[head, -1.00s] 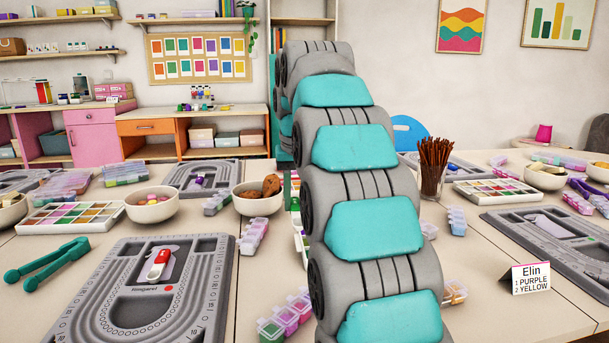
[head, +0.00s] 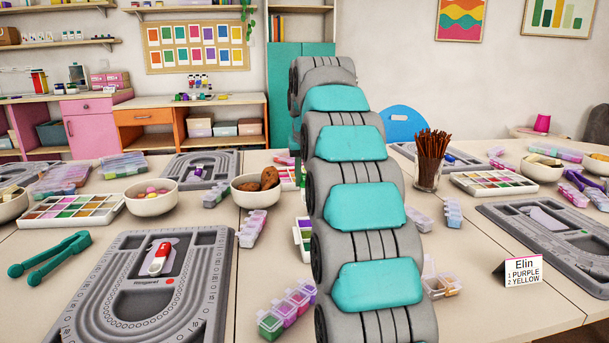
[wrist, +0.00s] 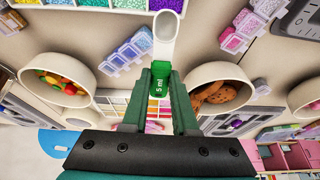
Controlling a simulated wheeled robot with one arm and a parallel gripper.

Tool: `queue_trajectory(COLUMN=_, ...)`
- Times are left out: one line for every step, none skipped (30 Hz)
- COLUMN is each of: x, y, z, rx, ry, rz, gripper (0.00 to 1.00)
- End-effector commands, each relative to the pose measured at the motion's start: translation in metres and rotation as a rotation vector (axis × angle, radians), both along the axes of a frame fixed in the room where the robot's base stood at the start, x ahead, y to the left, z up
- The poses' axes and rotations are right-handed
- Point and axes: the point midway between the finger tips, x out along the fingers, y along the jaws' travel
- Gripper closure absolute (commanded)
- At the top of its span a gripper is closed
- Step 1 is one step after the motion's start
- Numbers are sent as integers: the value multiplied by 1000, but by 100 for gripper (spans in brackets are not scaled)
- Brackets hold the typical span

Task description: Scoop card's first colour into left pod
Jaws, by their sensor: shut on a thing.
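My gripper (wrist: 170,100) is shut on a green scoop (wrist: 160,86) marked "5 ml" in the wrist view. The scoop's pale, hollow bowl (wrist: 166,30) points to the top of that view; I see no beads in it. In the head view my arm hides the gripper. The white card (head: 523,270) at right reads "Elin, 1 PURPLE, 2 YELLOW". Small lidded pod strips stand around, one at front centre (head: 287,309); I cannot tell which is the left pod.
A grey bead board (head: 78,300) with a red-and-white tool lies at front left, beside teal tongs (head: 48,254). Bowls (head: 151,205), a cup of brown sticks (head: 430,165) and bead trays crowd the table. Clear tabletop surrounds the card.

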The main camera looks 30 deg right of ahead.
Motion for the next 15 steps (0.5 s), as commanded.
queue_trajectory(x=-2, y=1, z=-1, rx=-3, ry=-10, rz=0, gripper=100)
queue_trajectory(x=-3, y=1, z=-1, rx=-5, ry=-14, rz=0, gripper=100)
queue_trajectory(x=-5, y=1, z=-3, rx=-6, ry=-19, rz=0, gripper=100)
queue_trajectory(x=-5, y=2, z=-6, rx=-9, ry=-27, rz=0, gripper=100)
queue_trajectory(x=-5, y=1, z=-7, rx=-12, ry=-36, rz=0, gripper=100)
queue_trajectory(x=-5, y=1, z=-8, rx=-15, ry=-48, rz=0, gripper=100)
queue_trajectory(x=-5, y=2, z=-9, rx=-17, ry=-54, rz=0, gripper=100)
queue_trajectory(x=-6, y=2, z=-10, rx=-19, ry=-60, rz=0, gripper=100)
queue_trajectory(x=-7, y=2, z=-12, rx=-21, ry=-67, rz=0, gripper=100)
queue_trajectory(x=-7, y=2, z=-14, rx=-24, ry=-73, rz=0, gripper=100)
queue_trajectory(x=-8, y=3, z=-14, rx=-26, ry=-81, rz=0, gripper=100)
queue_trajectory(x=-8, y=3, z=-15, rx=-29, ry=-91, rz=0, gripper=100)
queue_trajectory(x=-9, y=3, z=-15, rx=-32, ry=-100, rz=0, gripper=100)
queue_trajectory(x=-10, y=3, z=-16, rx=-34, ry=-108, rz=0, gripper=100)
queue_trajectory(x=-10, y=3, z=-16, rx=-37, ry=-115, rz=0, gripper=100)
